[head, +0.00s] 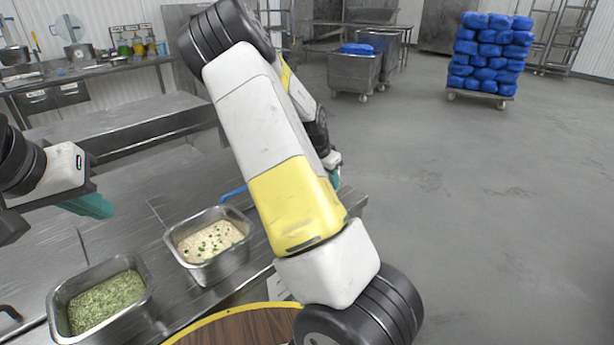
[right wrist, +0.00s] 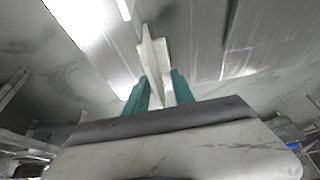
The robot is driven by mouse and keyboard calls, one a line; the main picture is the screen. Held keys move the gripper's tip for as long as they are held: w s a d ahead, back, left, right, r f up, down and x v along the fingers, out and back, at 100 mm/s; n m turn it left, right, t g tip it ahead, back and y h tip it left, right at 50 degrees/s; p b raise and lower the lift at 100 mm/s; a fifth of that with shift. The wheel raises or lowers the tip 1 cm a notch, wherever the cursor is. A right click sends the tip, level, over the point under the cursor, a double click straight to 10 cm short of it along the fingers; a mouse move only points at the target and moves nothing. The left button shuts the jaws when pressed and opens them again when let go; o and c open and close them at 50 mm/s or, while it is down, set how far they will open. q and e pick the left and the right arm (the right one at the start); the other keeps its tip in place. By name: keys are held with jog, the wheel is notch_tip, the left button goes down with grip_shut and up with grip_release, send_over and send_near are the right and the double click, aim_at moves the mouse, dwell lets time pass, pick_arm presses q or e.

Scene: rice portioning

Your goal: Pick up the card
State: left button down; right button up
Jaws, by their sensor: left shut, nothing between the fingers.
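No other card can be made out clearly.
A steel pan of rice with green bits (head: 210,238) and a pan of chopped greens (head: 103,300) stand on the steel table (head: 130,225). A brown round surface with a yellow rim (head: 245,328) is in front. Open floor lies to the right.

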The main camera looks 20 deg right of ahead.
jog(key=shift+f, duration=0.2)
dwell(0.4)
grip_shut()
